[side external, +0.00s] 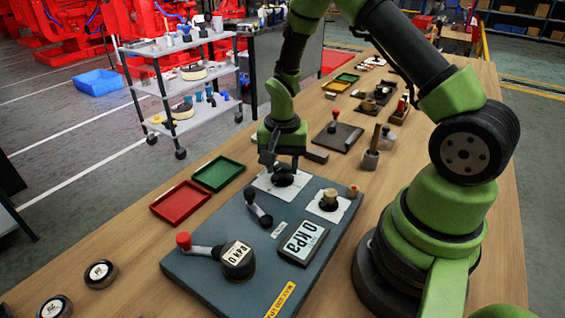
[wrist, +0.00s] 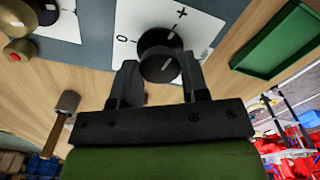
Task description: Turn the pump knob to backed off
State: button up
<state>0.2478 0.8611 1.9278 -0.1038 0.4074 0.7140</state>
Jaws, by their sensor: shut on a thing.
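The black round knob (wrist: 160,48), which I take to be the pump knob, sits on a white plate (wrist: 128,30) marked 0 and +. It carries a short white line mark on its top. In the wrist view my gripper (wrist: 160,78) has one finger on each side of the knob, shut on it. In the side view my gripper (side external: 283,163) reaches down onto the same knob (side external: 283,179) on the far side of the blue-grey panel (side external: 215,268). The fingers' contact is partly hidden there.
Near the knob are a brass-coloured knob (side external: 329,198), a black lever (side external: 260,211) and a red-tipped crank (side external: 184,241). A red tray (side external: 180,203) and a green tray (side external: 218,174) lie left of the panel. A wooden-handled tool (side external: 373,150) stands behind to the right.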

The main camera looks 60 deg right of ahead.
jog(key=shift+n, duration=0.3)
jog(key=n, duration=1.3)
jog(key=shift+n, duration=2.5)
jog(key=o, duration=0.9)
